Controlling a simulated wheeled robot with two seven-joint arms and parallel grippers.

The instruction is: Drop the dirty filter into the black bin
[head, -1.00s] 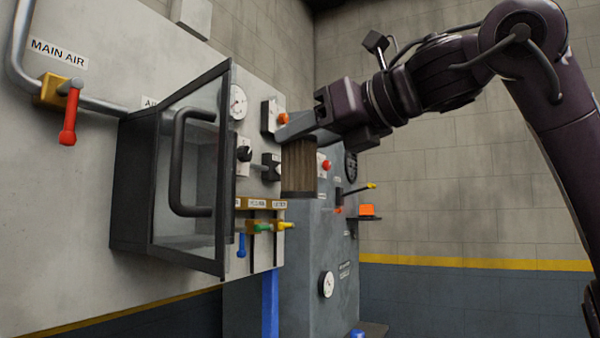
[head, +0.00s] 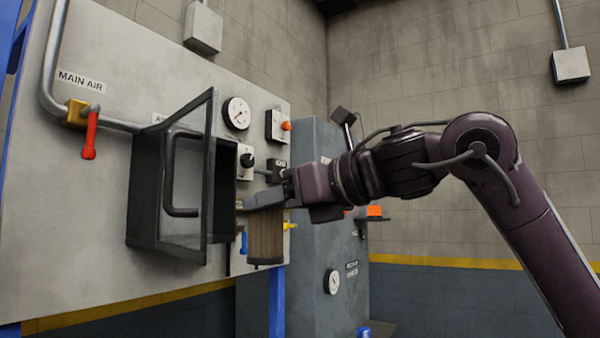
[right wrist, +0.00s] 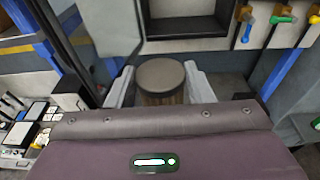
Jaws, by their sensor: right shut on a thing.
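The dirty filter (head: 265,236) is a brown pleated cylinder with dark ends. My right gripper (head: 265,200) is shut on it near its top and holds it upright in the air, in front of the wall panel and just right of the open filter housing. In the right wrist view the filter's round top (right wrist: 160,75) sits between the two grey fingers. The filter housing (head: 150,200) is a black box with a clear door standing open; its inside looks empty in the right wrist view (right wrist: 185,18). The black bin cannot be made out. My left gripper is not in view.
The wall panel (head: 90,230) carries a red-handled main air valve (head: 90,135), a gauge (head: 236,113), knobs and small coloured valves. A grey cabinet (head: 310,255) stands behind the filter. Blue posts (right wrist: 85,80) stand below the panel.

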